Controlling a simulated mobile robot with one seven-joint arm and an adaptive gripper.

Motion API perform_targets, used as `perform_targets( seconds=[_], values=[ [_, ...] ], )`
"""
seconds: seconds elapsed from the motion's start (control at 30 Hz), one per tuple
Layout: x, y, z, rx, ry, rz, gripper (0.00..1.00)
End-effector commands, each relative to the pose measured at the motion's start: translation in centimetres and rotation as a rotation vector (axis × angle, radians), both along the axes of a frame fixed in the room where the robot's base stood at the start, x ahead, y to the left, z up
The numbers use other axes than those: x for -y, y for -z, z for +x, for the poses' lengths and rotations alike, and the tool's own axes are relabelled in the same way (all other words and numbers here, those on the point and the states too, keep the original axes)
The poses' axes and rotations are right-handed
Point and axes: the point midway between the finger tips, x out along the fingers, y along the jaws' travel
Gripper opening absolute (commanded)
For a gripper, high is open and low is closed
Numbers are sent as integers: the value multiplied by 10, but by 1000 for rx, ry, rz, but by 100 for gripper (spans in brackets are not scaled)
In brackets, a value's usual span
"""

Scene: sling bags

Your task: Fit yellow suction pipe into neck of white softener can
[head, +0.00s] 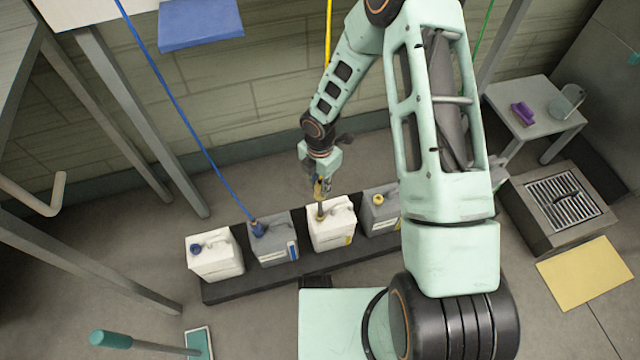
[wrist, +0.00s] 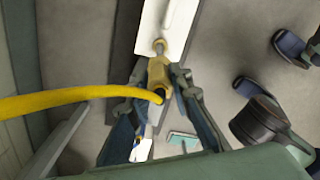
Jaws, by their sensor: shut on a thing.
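My gripper (head: 321,184) is above the white can with a yellow label patch (head: 333,228), the third can from the left. It is shut on the yellow suction pipe's fitting, whose yellow head (wrist: 157,76) lies between the two fingers (wrist: 158,72) in the wrist view. A short grey tube runs from the fitting toward the white can (wrist: 163,20). In the head view the tube end meets the can's top at its neck. I cannot tell whether it is inside the neck or just over it. The yellow hose (wrist: 50,103) leads off to the left.
A white can with a blue cap (head: 214,262) and a grey can (head: 272,248) with a blue hose (head: 168,98) stand to the left. A grey can with a yellow cap (head: 379,217) stands close on the right. All share a dark low plinth (head: 235,289).

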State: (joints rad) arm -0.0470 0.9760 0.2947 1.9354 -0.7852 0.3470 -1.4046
Motion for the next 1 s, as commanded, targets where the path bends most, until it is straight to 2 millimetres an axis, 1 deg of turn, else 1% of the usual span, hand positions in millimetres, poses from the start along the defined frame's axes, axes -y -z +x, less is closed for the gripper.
perform_targets(
  seconds=[1.0],
  values=[
    [0,26,0,0,0,0,0]
  ],
)
